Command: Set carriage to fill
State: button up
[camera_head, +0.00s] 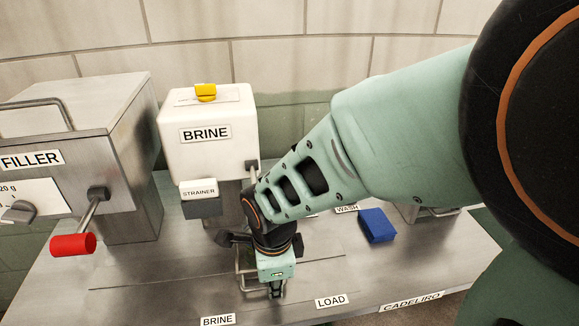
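My gripper (276,288) points down over the metal table, in front of the brine unit and between the front BRINE and LOAD labels. Its fingertips are small and dark, and I cannot tell whether they are open or shut. A thin metal frame (243,286), seemingly part of the carriage, shows beside and under the gripper. My gripper and wrist hide most of it, so I cannot tell whether they touch. A long thin groove (150,283) runs across the table to the left. The FILLER machine (55,135) stands at the left, with a red-handled lever (73,244).
The white BRINE tank (207,145) with a yellow knob (205,91) stands behind my wrist, above a STRAINER box (201,207). A blue block (376,225) lies right of the WASH label (346,209). The table's front left (130,300) is clear.

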jog(key=shift+c, duration=0.6)
grip_shut()
jog(key=shift+s+a, duration=0.1)
jog(key=shift+c, duration=1.1)
grip_release()
jog(key=shift+s, duration=0.1)
jog(key=o, duration=0.3)
jog(key=shift+f, duration=0.1)
jog(key=shift+o, duration=0.2)
